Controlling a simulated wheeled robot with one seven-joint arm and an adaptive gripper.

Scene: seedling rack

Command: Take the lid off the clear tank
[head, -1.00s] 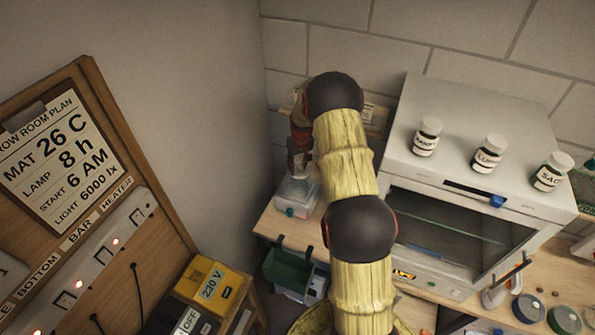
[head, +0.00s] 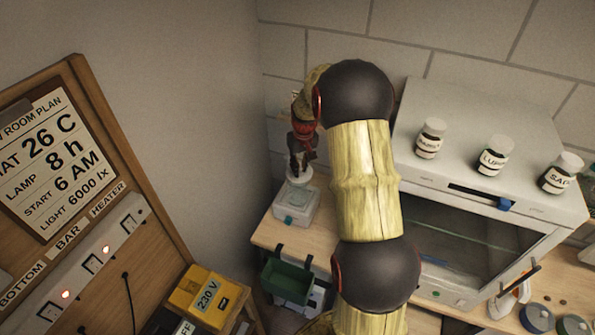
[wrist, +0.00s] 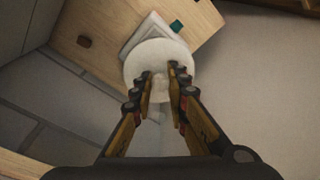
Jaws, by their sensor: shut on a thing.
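The clear tank (head: 297,208) is a small pale box with a teal patch on its front, at the left end of the wooden bench. It also shows in the wrist view (wrist: 136,38), partly hidden behind the lid. The lid (head: 299,176) is a white round disc and appears raised above the tank's top. My gripper (head: 302,158) points down over the tank. In the wrist view, its fingers (wrist: 160,82) are closed on the middle of the lid (wrist: 160,57); the grip point itself is partly hidden.
A white oven-like cabinet (head: 462,250) stands right of my arm, with several labelled jars (head: 494,156) on top. A green bin (head: 287,279) hangs at the bench's front edge. The wall is close behind and left of the tank. A yellow box (head: 204,297) stands lower left.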

